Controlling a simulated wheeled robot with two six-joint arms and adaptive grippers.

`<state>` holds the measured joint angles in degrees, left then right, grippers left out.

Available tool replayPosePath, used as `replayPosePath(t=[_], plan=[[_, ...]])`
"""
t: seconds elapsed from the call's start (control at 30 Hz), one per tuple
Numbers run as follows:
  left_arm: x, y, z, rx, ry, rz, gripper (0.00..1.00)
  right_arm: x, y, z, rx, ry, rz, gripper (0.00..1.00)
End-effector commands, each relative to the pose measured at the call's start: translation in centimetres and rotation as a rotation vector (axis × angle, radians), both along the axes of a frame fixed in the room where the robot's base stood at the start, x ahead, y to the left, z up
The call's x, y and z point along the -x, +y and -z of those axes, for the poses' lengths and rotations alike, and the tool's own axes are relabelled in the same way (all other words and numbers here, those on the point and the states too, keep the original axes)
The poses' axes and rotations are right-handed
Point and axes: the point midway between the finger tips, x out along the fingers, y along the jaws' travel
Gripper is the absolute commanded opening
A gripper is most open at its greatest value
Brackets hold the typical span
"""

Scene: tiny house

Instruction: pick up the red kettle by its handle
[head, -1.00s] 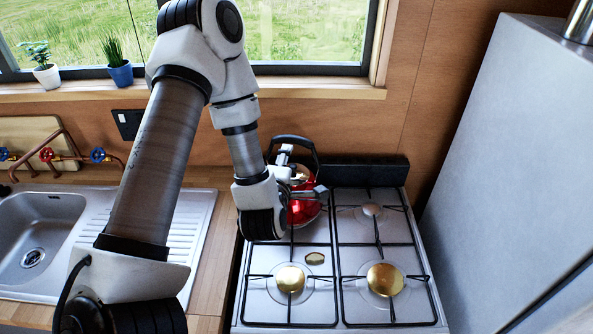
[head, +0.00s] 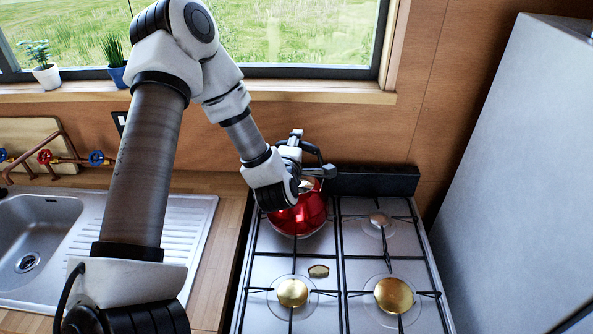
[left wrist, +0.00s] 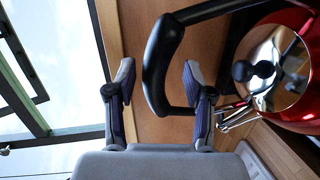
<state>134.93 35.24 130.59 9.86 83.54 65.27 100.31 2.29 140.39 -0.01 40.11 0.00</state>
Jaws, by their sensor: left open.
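The red kettle (head: 299,218) stands on the back left burner of the stove, partly hidden by my left arm. Its black handle (head: 314,152) arches above it. My left gripper (head: 316,172) is over the top of the kettle at the handle. In the left wrist view, the kettle (left wrist: 312,60) is at the right with its shiny lid and black knob. The handle (left wrist: 158,65) passes between the two open fingers of my left gripper (left wrist: 158,74), with gaps showing at both sides. My right gripper is not in view.
The stove (head: 345,270) has free burners at the front and back right. A steel sink (head: 45,235) lies to the left. A window and wooden wall (head: 430,120) stand behind the stove. A tall grey cabinet (head: 520,150) is at the right.

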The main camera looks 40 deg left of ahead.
Motion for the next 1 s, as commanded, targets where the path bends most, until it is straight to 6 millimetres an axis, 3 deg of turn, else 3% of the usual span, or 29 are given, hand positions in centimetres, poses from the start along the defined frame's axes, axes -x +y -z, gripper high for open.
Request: replayPosePath(t=[0.17,0.3,0.77,1.0], plan=[[0.0,0.0,0.1,0.000,0.000,0.001,0.49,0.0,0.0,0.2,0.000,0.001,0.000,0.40],[0.0,0.0,0.1,0.000,0.000,0.001,0.00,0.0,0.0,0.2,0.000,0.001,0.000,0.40],[-0.2,0.0,-0.3,-0.002,-0.005,0.001,0.00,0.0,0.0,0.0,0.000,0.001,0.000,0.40],[-1.0,0.4,-2.1,-0.004,-0.007,0.003,0.00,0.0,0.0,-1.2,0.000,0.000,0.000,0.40]])
